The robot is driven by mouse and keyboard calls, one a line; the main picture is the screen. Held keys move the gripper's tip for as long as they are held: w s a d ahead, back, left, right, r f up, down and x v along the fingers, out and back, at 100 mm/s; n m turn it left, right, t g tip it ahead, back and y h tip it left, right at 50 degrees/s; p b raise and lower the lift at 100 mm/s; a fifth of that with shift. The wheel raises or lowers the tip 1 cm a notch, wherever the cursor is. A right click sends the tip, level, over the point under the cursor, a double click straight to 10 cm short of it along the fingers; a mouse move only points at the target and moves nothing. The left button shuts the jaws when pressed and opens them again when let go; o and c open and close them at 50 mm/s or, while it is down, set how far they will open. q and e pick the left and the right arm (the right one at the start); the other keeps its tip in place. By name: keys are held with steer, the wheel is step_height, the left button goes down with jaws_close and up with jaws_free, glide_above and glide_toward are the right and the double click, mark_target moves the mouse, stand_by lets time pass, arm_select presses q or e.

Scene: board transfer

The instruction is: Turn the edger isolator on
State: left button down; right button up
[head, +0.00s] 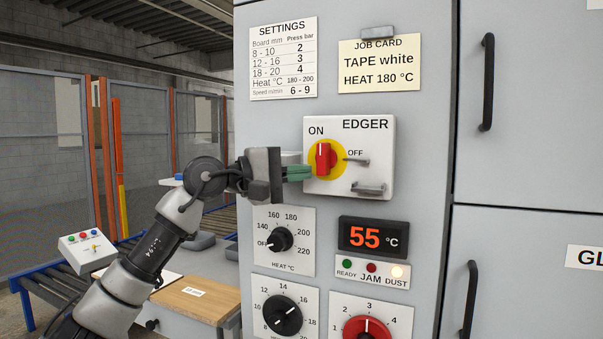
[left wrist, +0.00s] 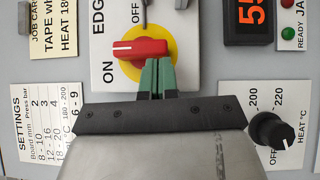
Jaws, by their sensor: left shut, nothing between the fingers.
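The edger isolator is a red handle (head: 323,158) on a yellow disc (head: 342,163), on a white plate (head: 378,140) marked EDGER, ON and OFF. The handle stands upright, its white mark up toward ON; OFF is to the right. In the left wrist view the red handle (left wrist: 150,47) lies level, its mark toward ON. My left gripper (head: 308,173) is shut and empty, its green fingertips at the handle's left side, low on the disc. In the left wrist view the fingertips (left wrist: 158,64) are just below the handle; I cannot tell whether they touch it. My right gripper is not in view.
A grey pin (head: 357,161) and a grey bracket (head: 369,188) stick out of the plate right of the handle. Below are the heat dial (head: 280,239), a red 55 °C display (head: 371,237) and more dials. Black door handles (head: 487,82) stand out at the right.

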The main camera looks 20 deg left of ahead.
arm_select(q)
steer(key=b+v, duration=0.2)
steer(key=v, duration=0.8)
steer(key=shift+s+a, duration=0.15)
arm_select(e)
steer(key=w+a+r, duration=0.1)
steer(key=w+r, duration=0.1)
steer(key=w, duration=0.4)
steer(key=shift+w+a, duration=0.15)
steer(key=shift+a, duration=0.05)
